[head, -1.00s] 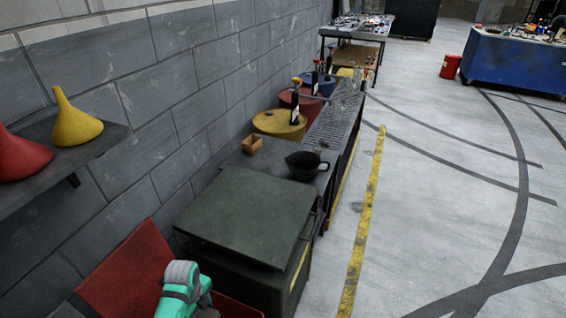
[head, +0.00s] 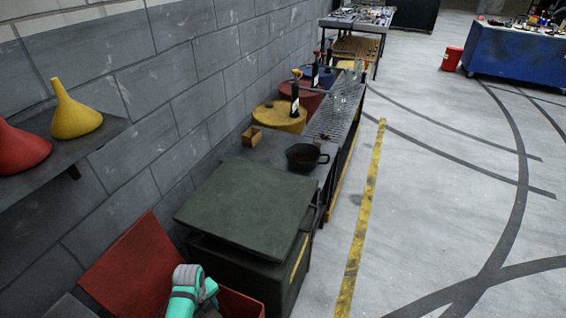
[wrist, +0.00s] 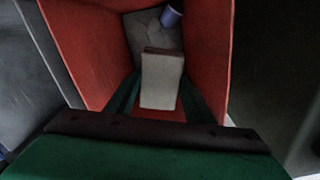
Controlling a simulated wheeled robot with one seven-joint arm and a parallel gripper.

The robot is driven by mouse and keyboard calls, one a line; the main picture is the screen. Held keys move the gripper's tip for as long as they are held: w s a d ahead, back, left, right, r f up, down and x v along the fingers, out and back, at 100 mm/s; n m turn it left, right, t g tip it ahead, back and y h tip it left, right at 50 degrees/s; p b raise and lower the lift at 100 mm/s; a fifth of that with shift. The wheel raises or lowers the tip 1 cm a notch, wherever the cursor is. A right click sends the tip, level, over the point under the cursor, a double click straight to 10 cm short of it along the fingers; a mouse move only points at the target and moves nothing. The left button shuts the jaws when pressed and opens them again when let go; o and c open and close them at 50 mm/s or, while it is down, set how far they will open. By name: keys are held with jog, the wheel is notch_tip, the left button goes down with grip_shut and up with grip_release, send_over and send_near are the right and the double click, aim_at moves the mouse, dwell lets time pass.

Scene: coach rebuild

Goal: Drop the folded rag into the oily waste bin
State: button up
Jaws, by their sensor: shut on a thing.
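The folded rag (wrist: 161,80) is a pale beige pad, held between the fingers of my gripper (wrist: 160,95) in the wrist view. My gripper is shut on it. The rag is over the open mouth of the red oily waste bin (wrist: 215,45), with red walls on both sides. A grey crumpled thing (wrist: 150,35) and a blue cylinder (wrist: 171,16) lie deeper inside. In the head view the bin's red lid (head: 128,262) is raised against the wall side, and part of its red body (head: 243,304) shows. My teal arm hides the rag and gripper there.
A dark green lidded box (head: 250,205) stands just beyond the bin. Behind it are a bench with a black pan (head: 307,157) and a small wooden box (head: 252,137). A shelf with a yellow funnel (head: 75,115) and a red funnel (head: 20,150) is left. Floor is clear right.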

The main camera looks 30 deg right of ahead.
jog(key=shift+f, duration=0.3)
jog(key=o, duration=1.1)
jog(key=shift+r, duration=0.1)
notch_tip(320, 180, up, 11)
jog(key=shift+f, duration=0.2)
